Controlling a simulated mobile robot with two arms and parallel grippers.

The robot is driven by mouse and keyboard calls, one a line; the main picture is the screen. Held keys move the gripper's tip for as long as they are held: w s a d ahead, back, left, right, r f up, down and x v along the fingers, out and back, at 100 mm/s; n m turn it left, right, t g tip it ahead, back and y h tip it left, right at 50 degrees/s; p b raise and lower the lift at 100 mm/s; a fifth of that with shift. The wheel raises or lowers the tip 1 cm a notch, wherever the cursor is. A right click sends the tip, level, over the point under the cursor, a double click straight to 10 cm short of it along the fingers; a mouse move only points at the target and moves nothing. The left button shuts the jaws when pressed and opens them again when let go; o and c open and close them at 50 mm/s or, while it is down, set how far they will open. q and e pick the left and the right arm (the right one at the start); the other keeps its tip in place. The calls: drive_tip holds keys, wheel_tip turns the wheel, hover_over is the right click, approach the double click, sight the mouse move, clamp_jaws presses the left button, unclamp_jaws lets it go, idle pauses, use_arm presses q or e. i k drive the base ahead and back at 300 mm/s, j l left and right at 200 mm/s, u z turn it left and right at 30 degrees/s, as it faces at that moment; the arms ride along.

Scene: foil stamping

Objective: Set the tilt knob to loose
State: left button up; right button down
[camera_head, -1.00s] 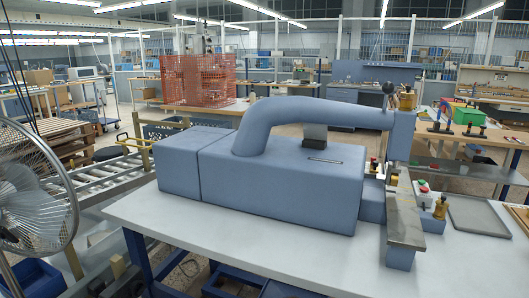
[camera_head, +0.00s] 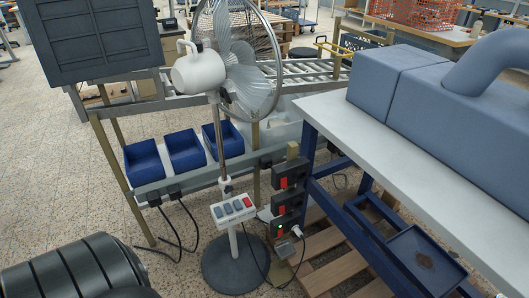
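A pedestal fan (camera_head: 200,72) with a white motor housing and a wire guard stands left of the blue machine's table. Its pole runs down to a round dark base (camera_head: 236,264). A control box (camera_head: 233,211) with grey buttons and one red button is on the pole. A small dark part shows at the joint just below the motor housing; it may be the tilt knob, but it is too small to tell its setting. Neither of my grippers is in view.
Blue bins (camera_head: 184,149) sit on a rail behind the fan. Black switch boxes (camera_head: 288,174) with red switches and cables are right of the pole. The white table (camera_head: 365,125) with the blue machine (camera_head: 415,90) is at the right. A wooden pallet (camera_head: 335,270) lies beneath it.

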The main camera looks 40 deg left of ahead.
sight(224, 94)
drive_tip(key=u, duration=1.55)
